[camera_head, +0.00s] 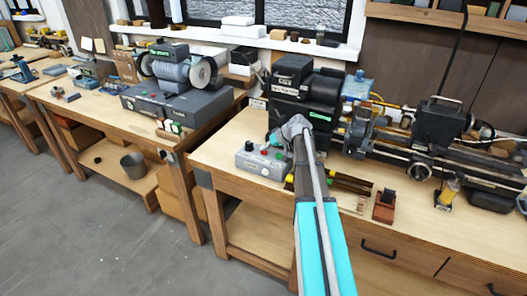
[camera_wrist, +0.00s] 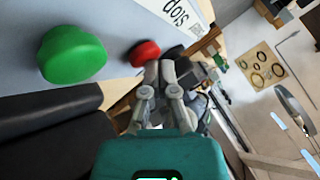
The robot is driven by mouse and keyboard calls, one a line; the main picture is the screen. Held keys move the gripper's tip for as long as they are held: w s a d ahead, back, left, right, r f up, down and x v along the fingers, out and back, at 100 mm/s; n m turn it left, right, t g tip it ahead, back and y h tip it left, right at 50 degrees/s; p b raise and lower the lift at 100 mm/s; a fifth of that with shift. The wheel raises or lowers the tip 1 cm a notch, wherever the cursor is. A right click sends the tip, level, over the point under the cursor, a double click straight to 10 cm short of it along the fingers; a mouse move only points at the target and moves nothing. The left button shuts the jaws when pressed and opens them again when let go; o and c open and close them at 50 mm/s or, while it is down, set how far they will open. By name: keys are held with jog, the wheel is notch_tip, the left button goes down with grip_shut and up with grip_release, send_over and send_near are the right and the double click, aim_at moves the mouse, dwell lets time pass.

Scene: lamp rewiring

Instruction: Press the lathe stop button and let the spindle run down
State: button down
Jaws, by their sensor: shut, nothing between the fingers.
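The lathe (camera_head: 420,145) stands on the right-hand bench, its dark headstock (camera_head: 290,80) at the left end. One still does not show whether the spindle turns. A grey control box (camera_head: 258,163) with buttons sits on the bench in front of the headstock.
A bench grinder (camera_head: 175,85) stands on the bench to the left. Yellow-handled tools (camera_head: 345,183) and a small red-brown block (camera_head: 384,206) lie in front of the lathe. A bucket (camera_head: 133,164) is on the lower shelf at left. The floor in front is clear.

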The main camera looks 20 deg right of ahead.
jog(key=shift+r, duration=0.15)
jog(key=shift+r+p, duration=0.85)
jog(key=shift+p, duration=0.15)
notch_tip(320, 180, up, 5)
jog(key=p, duration=0.5)
dwell(0.9)
